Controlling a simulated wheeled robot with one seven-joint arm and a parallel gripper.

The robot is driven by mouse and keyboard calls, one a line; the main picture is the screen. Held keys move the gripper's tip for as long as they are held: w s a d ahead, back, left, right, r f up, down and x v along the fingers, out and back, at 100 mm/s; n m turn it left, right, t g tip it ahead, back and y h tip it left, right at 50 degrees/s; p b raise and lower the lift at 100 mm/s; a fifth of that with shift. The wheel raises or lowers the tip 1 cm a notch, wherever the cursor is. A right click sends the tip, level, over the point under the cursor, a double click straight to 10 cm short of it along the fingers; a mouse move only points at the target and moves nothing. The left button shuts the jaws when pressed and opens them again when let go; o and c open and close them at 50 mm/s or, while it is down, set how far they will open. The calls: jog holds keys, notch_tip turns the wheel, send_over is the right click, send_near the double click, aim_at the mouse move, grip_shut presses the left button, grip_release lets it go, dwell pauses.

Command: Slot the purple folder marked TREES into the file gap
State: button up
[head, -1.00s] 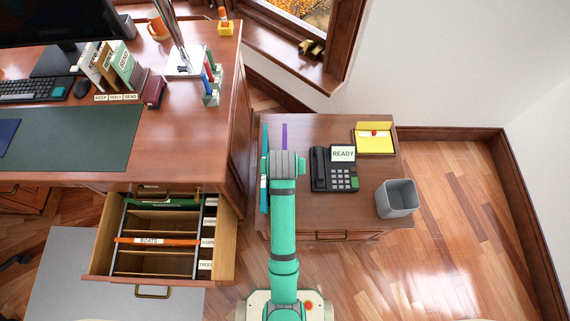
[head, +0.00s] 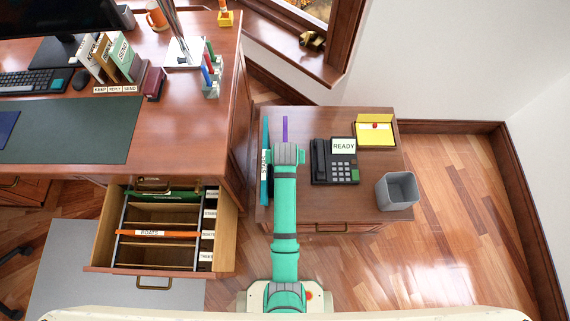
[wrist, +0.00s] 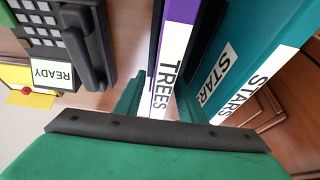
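The purple folder (head: 285,128) stands on the side table, its top end showing just beyond my gripper (head: 287,155). In the wrist view the purple folder (wrist: 181,40) carries a white TREES label. My gripper's green fingers (wrist: 162,105) are apart, one on each side of the labelled edge; I cannot see firm contact. A teal STARS folder (head: 265,165) stands just left of it in the head view. The open drawer (head: 227,235) holds an orange BOATS folder (head: 158,234) and a green folder at the back. An empty space (head: 150,256) lies in front of BOATS, beside a TREES tag (head: 206,257).
On the side table (head: 300,208), a black phone (head: 335,165) with a READY card and a yellow note holder (head: 376,132) stand to the right. A grey bin (head: 397,191) stands at its right edge. The desk (head: 190,125) rises above the drawer at left.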

jog(key=shift+w+f, duration=0.1)
jog(key=shift+f, duration=0.05)
jog(key=c, duration=0.4)
jog(key=shift+d, duration=0.1)
grip_shut()
